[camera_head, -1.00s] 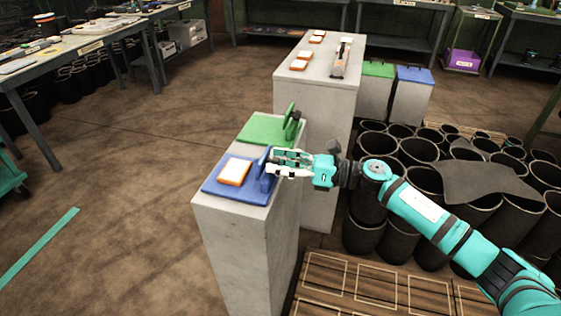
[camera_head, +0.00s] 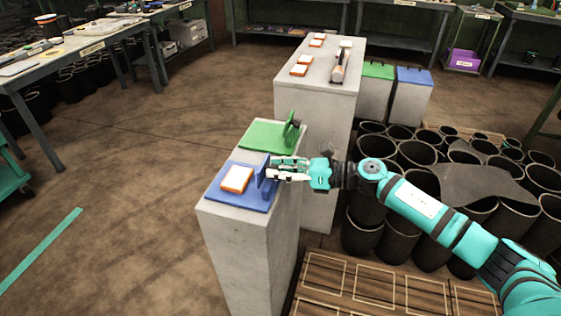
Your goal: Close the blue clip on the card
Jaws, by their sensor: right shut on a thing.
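The blue clip (camera_head: 226,196) lies on top of the near grey pedestal, its base flat and its upright part (camera_head: 264,184) standing at the right side. The card (camera_head: 237,179), white with an orange edge, lies on the blue base, left of the upright part. My right gripper (camera_head: 275,169) reaches in from the right and is shut at the top of the blue upright part; the exact contact is too small to make out. My left gripper is not in view.
A green clip (camera_head: 270,135) with a raised part lies just behind the blue one. A taller grey pedestal (camera_head: 300,92) behind carries several orange-edged cards (camera_head: 302,65) and a dark tool (camera_head: 340,66). Black tubes (camera_head: 365,225) crowd the right side.

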